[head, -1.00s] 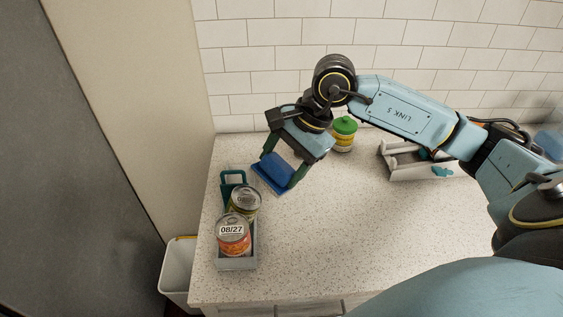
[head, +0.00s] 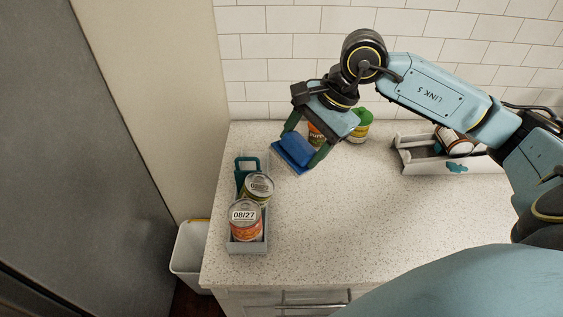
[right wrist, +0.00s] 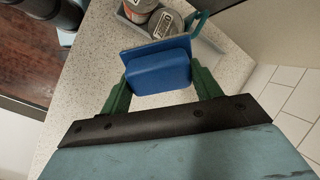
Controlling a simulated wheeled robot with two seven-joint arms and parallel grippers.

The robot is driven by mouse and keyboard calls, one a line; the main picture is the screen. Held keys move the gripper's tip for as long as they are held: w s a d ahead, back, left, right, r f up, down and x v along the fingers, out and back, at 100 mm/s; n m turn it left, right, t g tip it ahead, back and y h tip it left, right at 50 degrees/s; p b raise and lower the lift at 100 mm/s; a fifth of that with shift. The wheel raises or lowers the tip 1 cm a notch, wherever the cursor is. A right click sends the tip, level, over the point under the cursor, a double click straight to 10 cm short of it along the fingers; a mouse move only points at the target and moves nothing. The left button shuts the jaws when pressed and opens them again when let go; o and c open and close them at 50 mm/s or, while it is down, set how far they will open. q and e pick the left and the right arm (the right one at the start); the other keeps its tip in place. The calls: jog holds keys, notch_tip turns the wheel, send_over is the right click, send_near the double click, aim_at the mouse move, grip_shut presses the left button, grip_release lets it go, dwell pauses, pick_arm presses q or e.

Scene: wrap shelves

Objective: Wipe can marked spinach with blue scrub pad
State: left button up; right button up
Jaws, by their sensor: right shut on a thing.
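My right gripper (head: 304,145) is shut on the blue scrub pad (head: 294,151), holding it above the back left of the counter. In the right wrist view the pad (right wrist: 158,66) sits between the green fingers. Two cans stand in a grey tray (head: 246,247) at the counter's left: a front can with an orange label (head: 246,228) and "08/27" on its lid, and a can with a darker label (head: 258,190) behind it. Neither can's label shows a readable word spinach. The pad is apart from both cans. My left gripper is not in view.
A teal-handled item (head: 247,165) is at the tray's back end. A green-lidded jar (head: 359,126) and an orange-labelled item (head: 315,135) stand behind my gripper. A white rack (head: 447,163) holding a jar is at right. The middle counter is clear. A white bin (head: 188,250) stands below, left.

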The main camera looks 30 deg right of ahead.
jog(key=w+a+f+h+b, duration=0.1)
jog(key=w+a+f+b, duration=0.1)
jog(key=f, duration=0.4)
jog(key=shift+w+a+f+b, duration=0.2)
jog(key=shift+a+b, duration=0.55)
jog(key=shift+a, duration=0.15)
jog(key=shift+w+a+f+b, duration=0.1)
jog(key=shift+a+f+b, duration=0.1)
jog(key=shift+f+b, duration=0.5)
